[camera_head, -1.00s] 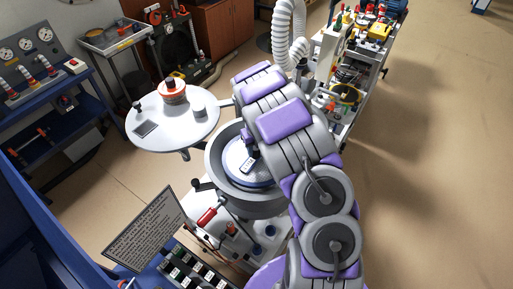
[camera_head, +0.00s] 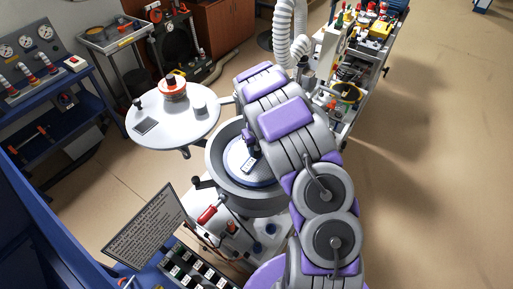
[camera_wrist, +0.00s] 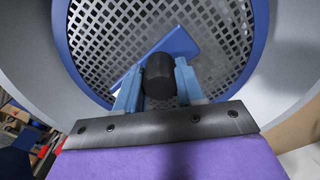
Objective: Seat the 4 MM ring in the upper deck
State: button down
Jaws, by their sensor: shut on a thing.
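The 4 MM ring (camera_wrist: 257,48) appears in the wrist view as a blue rim around a perforated metal mesh, with a blue plate (camera_wrist: 183,45) across it. A black knob (camera_wrist: 160,80) stands in front of the plate. My gripper (camera_wrist: 157,82) is shut on this knob, one finger on each side. In the head view a blue-edged disc with a small label (camera_head: 248,164) lies within the round grey deck bowl (camera_head: 214,168). My arm hides the bowl's right part. I cannot tell whether the ring touches its seat; the label is too small to read.
A round white table (camera_head: 190,130) stands left of the bowl with an orange-and-white round item (camera_head: 172,87) on it. A text board (camera_head: 145,228) and a red handle (camera_head: 208,214) are in front. A loaded cart (camera_head: 345,110) stands behind right. The floor at right is clear.

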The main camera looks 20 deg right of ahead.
aim_at(257, 153)
jog(key=shift+d+f, duration=0.35)
jog(key=shift+f, duration=0.15)
jog(key=shift+a+f+b, duration=0.2)
jog(key=shift+f+b, duration=0.15)
jog(key=shift+b, duration=0.05)
jog(key=shift+f+b, duration=0.35)
jog(key=shift+f, duration=0.45)
jog(key=c, duration=0.6)
grip_release()
jog(key=shift+r, duration=0.1)
